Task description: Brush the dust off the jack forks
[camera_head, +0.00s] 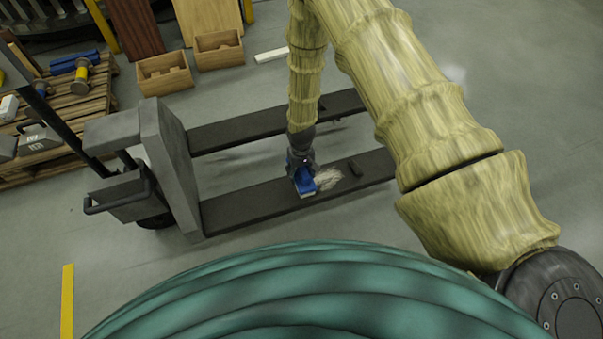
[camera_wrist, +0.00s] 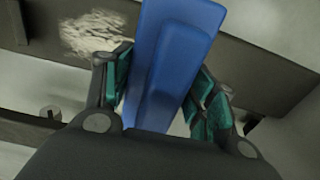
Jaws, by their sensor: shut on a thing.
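The pallet jack's two dark forks run to the right from its grey body (camera_head: 165,160) in the head view. The near fork (camera_head: 250,204) carries a pale patch of dust (camera_head: 325,179), which also shows at upper left in the wrist view (camera_wrist: 92,34). The far fork (camera_head: 235,131) lies behind; my arm crosses in front of it, and no dust can be made out on it. My gripper (camera_head: 303,182) is shut on a blue brush (camera_wrist: 172,60), over the near fork just left of the dust. The brush's bristles are hidden, so I cannot tell whether they touch the fork.
Two wooden boxes (camera_head: 165,74) stand on the floor behind the jack. A pallet (camera_head: 85,105) with tools and parts is at far left. A white bar (camera_head: 271,55) lies near the boxes. The floor in front of the near fork is clear.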

